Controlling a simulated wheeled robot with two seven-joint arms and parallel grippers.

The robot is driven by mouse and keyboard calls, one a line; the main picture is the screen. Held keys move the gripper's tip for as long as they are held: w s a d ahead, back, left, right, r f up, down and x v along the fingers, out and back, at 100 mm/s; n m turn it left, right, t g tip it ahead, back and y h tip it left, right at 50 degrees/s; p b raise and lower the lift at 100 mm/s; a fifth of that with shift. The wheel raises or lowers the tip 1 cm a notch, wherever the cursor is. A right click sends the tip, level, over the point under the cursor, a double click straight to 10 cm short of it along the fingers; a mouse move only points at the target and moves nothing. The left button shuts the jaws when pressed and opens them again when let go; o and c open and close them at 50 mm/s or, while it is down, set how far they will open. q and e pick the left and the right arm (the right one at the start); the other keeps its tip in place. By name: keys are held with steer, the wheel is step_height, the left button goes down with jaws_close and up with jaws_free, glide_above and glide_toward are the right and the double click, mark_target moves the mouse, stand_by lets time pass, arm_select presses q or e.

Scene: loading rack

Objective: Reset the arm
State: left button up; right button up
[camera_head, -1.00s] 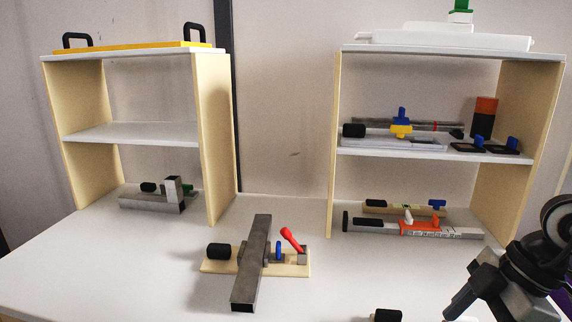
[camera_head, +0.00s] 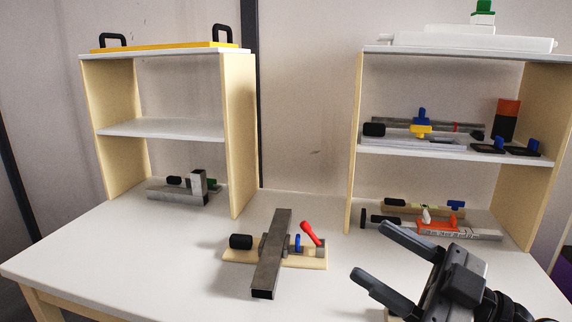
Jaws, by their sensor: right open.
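My right gripper (camera_head: 385,255) comes in from the lower right of the head view. Its two dark fingers are spread apart and point left over the front right of the table, with nothing between them. It partly covers a light-coloured item at the bottom edge that I cannot make out. My left gripper is not in view.
A white table (camera_head: 130,260) carries a left shelf (camera_head: 241,140) and a right shelf (camera_head: 355,150) holding tools. A wooden fixture (camera_head: 312,262) with a grey metal bar (camera_head: 270,250) and red handle stands in the middle. The front left table is clear.

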steer(key=w+d+f+m+t+h, duration=0.4)
steer(key=d+f+m+t+h, duration=0.4)
steer(key=m+h, duration=0.7)
steer(key=s+d+f+m+g+h, duration=0.1)
steer(key=s+d+f+g+h, duration=0.15)
steer(key=f, duration=0.25)
steer(key=s+d+f+g+h, duration=0.1)
steer(key=f+g+h, duration=0.1)
steer(key=f+g, duration=0.15)
steer(key=s+a+f+n+g+y, duration=0.2)
steer(key=s+a+f+n+g, duration=0.15)
steer(key=s+f+g, duration=0.95)
steer(key=w+a+f+t+y, duration=0.2)
steer(key=a+f+t, duration=0.3)
steer(key=f+t, duration=0.3)
steer(key=shift+a+f+t, duration=0.25)
steer(key=shift+f+t, duration=0.15)
steer(key=shift+t, duration=0.3)
